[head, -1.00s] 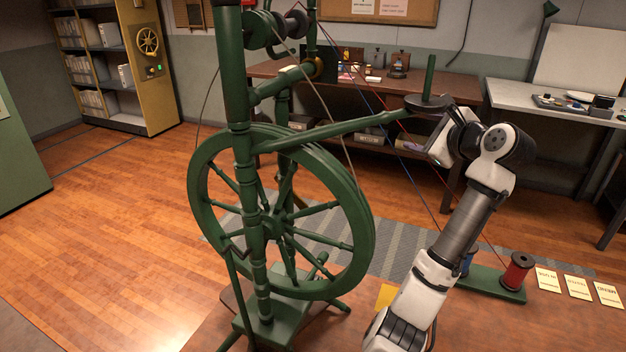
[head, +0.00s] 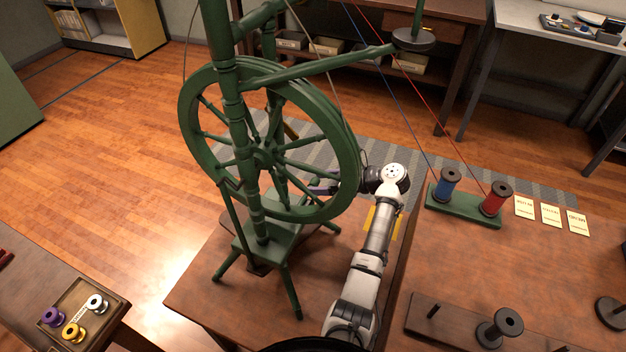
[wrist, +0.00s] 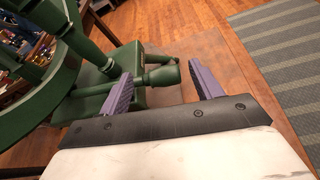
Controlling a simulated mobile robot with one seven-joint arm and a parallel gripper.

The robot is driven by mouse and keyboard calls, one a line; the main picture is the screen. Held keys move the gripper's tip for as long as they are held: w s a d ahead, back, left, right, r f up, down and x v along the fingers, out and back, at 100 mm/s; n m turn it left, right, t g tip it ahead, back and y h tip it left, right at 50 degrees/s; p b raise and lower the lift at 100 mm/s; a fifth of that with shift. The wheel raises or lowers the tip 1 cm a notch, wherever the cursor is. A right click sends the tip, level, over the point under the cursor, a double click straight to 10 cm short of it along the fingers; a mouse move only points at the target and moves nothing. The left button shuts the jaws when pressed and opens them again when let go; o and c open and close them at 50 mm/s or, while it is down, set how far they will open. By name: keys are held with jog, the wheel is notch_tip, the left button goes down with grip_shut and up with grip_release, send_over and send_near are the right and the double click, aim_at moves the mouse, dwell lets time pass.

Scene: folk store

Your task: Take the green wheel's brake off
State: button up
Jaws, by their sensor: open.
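The green spinning wheel (head: 345,130) stands upright on its green base (head: 285,238); its rim also shows at the left of the wrist view (wrist: 60,85). A short green turned handle with a rounded end (wrist: 165,75), which looks like the brake lever, sticks out low beside the wheel. My gripper (head: 322,189) is low at the wheel's right side, its purple fingers partly hidden by the rim. In the wrist view my gripper (wrist: 160,88) is open, one finger on each side of the handle's end. No grip is visible, and I cannot tell whether either finger touches it.
The wheel's rim and spokes are close to my gripper's left. A rack with a blue spool (head: 448,184) and a red spool (head: 495,198) stands to the right, with threads rising from it. A dark spool holder (head: 460,325) is at the front right. Striped mat lies behind.

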jog(key=shift+x, duration=1.15)
jog(key=c, duration=1.4)
